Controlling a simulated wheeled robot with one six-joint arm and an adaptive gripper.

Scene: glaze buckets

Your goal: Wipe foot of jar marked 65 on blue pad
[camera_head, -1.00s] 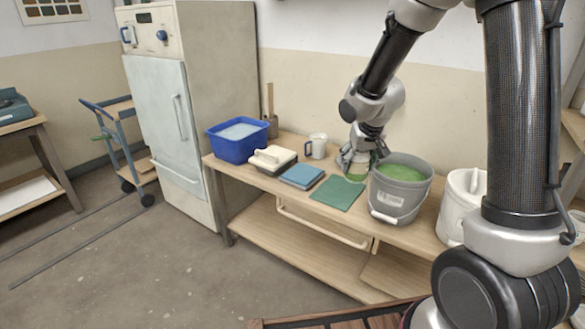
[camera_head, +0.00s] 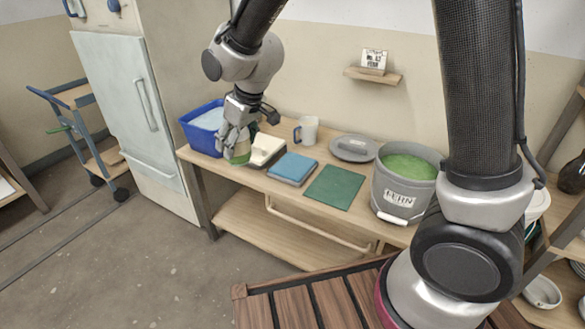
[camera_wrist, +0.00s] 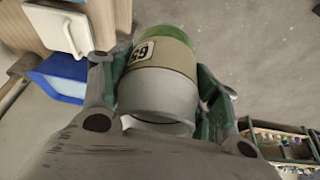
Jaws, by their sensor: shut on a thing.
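The jar marked 65 (camera_wrist: 158,75) is grey, with a tan band and a green end, in the wrist view. My gripper (camera_wrist: 160,95) is shut around its sides. In the head view my gripper (camera_head: 238,148) holds the jar (camera_head: 241,156) near the table's front left part, between the blue tub and the white-handled block; most of the jar is hidden by the fingers. The blue pad (camera_head: 293,167) lies flat on the table to the right of the jar, apart from it. I cannot tell whether the jar touches anything below.
A blue tub (camera_head: 190,137) of pale liquid stands at the left end, beside the white block (camera_head: 266,148). A green mat (camera_head: 335,187), a grey bucket (camera_head: 393,194) of green glaze, a mug (camera_head: 308,131) and a grey disc (camera_head: 354,148) share the table.

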